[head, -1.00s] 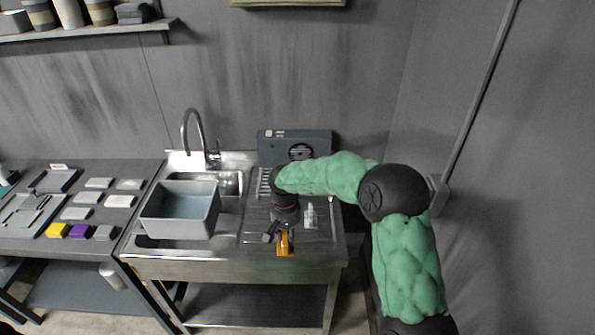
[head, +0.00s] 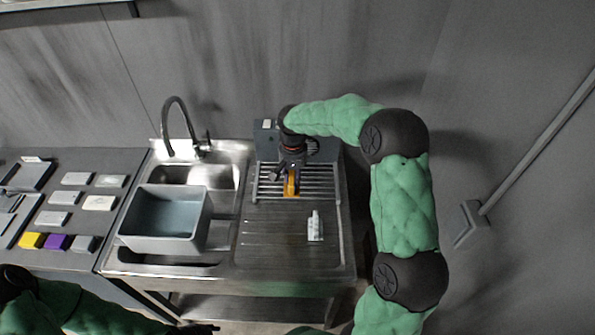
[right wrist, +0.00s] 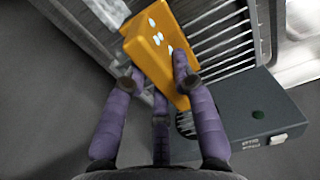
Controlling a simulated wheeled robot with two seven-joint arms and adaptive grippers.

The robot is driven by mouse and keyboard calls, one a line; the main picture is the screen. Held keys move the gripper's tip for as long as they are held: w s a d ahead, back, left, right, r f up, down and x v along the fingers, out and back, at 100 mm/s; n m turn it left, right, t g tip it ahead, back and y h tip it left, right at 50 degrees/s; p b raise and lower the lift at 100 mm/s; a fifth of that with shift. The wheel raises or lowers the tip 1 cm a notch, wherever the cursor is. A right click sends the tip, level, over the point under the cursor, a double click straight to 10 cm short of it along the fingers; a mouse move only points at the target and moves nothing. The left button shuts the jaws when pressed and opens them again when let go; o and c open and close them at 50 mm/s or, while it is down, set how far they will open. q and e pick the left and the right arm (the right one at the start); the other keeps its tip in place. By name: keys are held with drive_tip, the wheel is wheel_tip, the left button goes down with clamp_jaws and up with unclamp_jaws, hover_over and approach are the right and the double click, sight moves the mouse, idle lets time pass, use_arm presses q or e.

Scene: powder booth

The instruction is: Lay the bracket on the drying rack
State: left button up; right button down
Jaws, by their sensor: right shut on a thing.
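The bracket is the orange-yellow piece with several pale holes; it shows large in the right wrist view (right wrist: 158,50) and small in the head view (head: 291,184). My right gripper (head: 291,170) is shut on the bracket, its purple fingers around it in the right wrist view (right wrist: 152,88). The drying rack (head: 318,184) is a set of metal bars at the back of the steel drainboard. My left gripper (head: 205,329) shows only partly at the bottom edge of the head view.
A grey tub (head: 165,241) stands over the sink at left, beside a curved faucet (head: 177,125). A small white bottle (head: 315,226) stands on the drainboard (head: 275,240). A dark box (head: 266,140) stands behind the rack. The rack's right part is clear.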

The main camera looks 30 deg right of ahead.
drive_tip(key=w+d+f, duration=0.2)
drive_tip(key=w, duration=0.1)
drive_tip(key=w+d+f, duration=0.2)
drive_tip(key=w+f, duration=0.1)
drive_tip(key=w+d+f, duration=0.3)
drive_tip(key=shift+w+f+p, duration=0.1)
drive_tip(key=shift+f+p, duration=0.1)
drive_tip(key=shift+p, duration=0.1)
drive_tip(key=shift+w+d+f, duration=0.25)
drive_tip(key=shift+f, duration=1.65)
drive_tip(key=shift+f, duration=0.15)
drive_tip(key=c, duration=1)
unclamp_jaws()
